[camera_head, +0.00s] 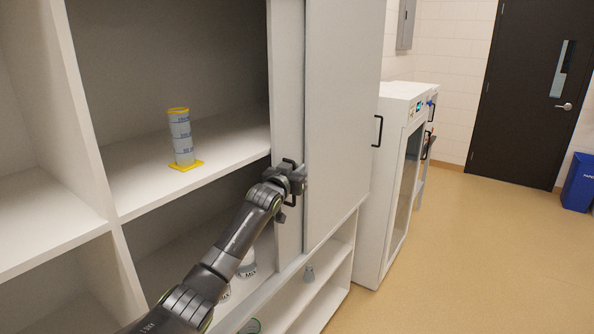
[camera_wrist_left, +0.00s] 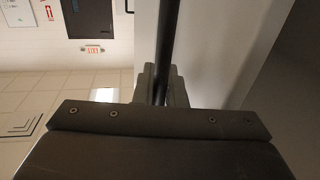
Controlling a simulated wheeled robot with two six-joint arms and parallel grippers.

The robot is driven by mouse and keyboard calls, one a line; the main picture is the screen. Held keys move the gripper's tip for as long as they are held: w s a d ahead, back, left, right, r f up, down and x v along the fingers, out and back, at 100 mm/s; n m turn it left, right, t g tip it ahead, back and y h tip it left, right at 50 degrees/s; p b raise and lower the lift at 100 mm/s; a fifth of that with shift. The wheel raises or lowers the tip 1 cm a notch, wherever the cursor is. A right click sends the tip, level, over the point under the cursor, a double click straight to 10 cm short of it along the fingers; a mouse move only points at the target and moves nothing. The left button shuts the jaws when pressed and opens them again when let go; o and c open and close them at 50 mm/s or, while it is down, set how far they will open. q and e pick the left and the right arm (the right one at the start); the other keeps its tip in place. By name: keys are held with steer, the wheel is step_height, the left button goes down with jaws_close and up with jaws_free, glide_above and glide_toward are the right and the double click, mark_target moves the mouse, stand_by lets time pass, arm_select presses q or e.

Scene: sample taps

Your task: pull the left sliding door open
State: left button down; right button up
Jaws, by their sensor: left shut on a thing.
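The left sliding door (camera_head: 287,85) is a pale panel showing as a narrow upright strip. The rest of it is hidden behind the right door panel (camera_head: 343,110), and the cabinet bay to its left is uncovered. My left gripper (camera_head: 291,180) is at the strip's front, shut on the dark bar handle (camera_head: 293,198). In the left wrist view, the black handle bar (camera_wrist_left: 166,40) runs down between the fingers of my left gripper (camera_wrist_left: 160,88), with a pale door surface beside it. My right gripper is not in view.
Labelled containers (camera_head: 247,264) stand lower, partly behind my arm. A white appliance (camera_head: 395,190) stands right of the cabinet. The floor (camera_head: 480,250) at the right is clear.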

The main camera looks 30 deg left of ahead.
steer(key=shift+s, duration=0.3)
arm_select(q)
steer(key=c, duration=1.8)
jaws_free()
steer(key=shift+o, duration=0.2)
steer(key=shift+s, duration=0.1)
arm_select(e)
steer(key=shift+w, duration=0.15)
